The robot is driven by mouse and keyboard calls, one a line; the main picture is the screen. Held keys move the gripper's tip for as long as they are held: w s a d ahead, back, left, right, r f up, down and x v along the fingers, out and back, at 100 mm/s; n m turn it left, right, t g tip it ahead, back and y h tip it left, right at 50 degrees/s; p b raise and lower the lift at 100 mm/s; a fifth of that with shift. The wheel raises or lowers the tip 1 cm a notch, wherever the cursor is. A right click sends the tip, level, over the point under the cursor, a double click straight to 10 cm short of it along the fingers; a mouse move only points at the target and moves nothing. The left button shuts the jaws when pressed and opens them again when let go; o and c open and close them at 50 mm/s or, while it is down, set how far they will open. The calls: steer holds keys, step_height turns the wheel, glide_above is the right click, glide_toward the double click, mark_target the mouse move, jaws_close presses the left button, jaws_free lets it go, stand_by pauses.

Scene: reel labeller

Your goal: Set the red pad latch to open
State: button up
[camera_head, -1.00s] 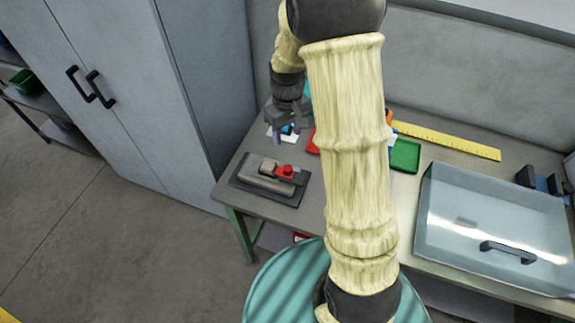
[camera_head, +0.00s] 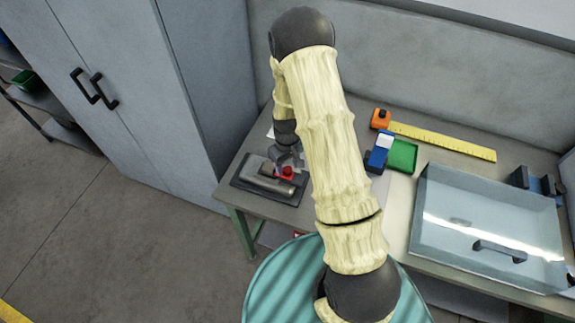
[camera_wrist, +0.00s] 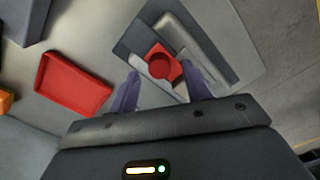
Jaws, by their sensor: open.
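The red pad latch (camera_head: 287,173) sits on the grey labeller device (camera_head: 262,183), which rests on a dark base plate at the left end of the bench. In the wrist view the latch (camera_wrist: 161,64) is a red block with a round knob, beside the device's pale grey cylindrical body (camera_wrist: 186,35). My gripper (camera_wrist: 160,82) is open, with its two purple fingers on either side of the latch in that picture. I cannot tell whether they touch it. In the head view my gripper (camera_head: 288,160) is over the device and partly hides it.
A red tray (camera_wrist: 73,83) lies near the device in the wrist view. A green tray (camera_head: 402,156), a blue block (camera_head: 377,158), an orange-ended yellow ruler (camera_head: 445,141) and a clear-lidded case (camera_head: 490,215) stand to the right. A grey cabinet (camera_head: 130,90) stands left.

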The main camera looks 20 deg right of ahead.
steer(key=shift+f, duration=1.1)
jaws_close()
